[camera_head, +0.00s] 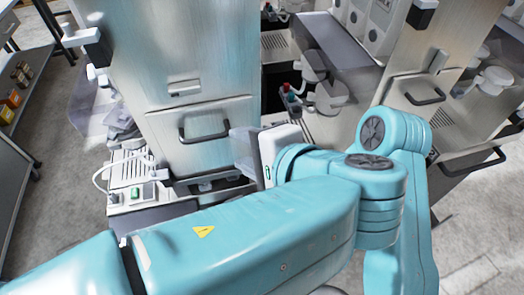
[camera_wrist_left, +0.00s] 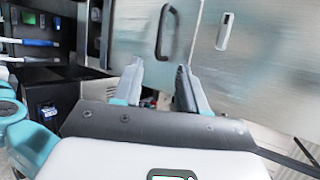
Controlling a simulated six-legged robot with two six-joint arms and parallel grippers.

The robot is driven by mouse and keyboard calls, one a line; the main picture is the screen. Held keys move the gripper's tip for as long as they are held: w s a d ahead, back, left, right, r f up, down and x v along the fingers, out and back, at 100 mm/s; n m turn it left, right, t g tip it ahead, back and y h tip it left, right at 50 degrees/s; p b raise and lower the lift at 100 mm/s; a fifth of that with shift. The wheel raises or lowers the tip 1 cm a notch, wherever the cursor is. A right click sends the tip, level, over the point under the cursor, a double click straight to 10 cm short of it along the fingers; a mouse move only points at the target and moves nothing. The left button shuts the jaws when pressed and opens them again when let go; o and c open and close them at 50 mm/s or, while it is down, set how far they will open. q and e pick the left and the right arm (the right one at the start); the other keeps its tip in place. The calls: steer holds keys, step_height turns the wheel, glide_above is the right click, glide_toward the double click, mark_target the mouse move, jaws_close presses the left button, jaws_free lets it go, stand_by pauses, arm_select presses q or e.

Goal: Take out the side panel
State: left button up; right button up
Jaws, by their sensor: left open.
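The side panel looks to be the lower brushed-metal panel (camera_head: 168,150) on the front of the tall cabinet, left of centre in the head view. It sits flush in the cabinet and carries a black bar handle (camera_head: 205,133). In the left wrist view the panel (camera_wrist_left: 130,28) and its handle (camera_wrist_left: 167,32) appear turned on their side, just beyond the fingertips. My left gripper (camera_head: 240,145) is at the panel's right edge, seen from the side. In the left wrist view its two fingers (camera_wrist_left: 160,80) stand apart with nothing between them. My right gripper is not in view.
A metal panel with a small recessed latch (camera_head: 185,88) is above. A white box with a cable (camera_head: 135,192) stands at the cabinet's lower left. Dispenser machines with grey round parts (camera_head: 325,95) are at the right. Shelving stands at far left; grey floor between is clear.

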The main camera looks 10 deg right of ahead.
mark_target(215, 137)
arm_select(q)
steer(key=b+x, duration=0.3)
steer(key=x, duration=0.7)
steer(key=shift+w+a+f, duration=0.1)
steer(key=shift+a+f, duration=0.1)
steer(key=shift+w, duration=0.2)
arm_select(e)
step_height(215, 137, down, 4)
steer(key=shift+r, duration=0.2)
arm_select(q)
steer(key=shift+w+f, duration=0.1)
jaws_close()
steer(key=shift+r, duration=0.2)
steer(key=shift+r+p, duration=1.2)
steer(key=shift+r, duration=0.35)
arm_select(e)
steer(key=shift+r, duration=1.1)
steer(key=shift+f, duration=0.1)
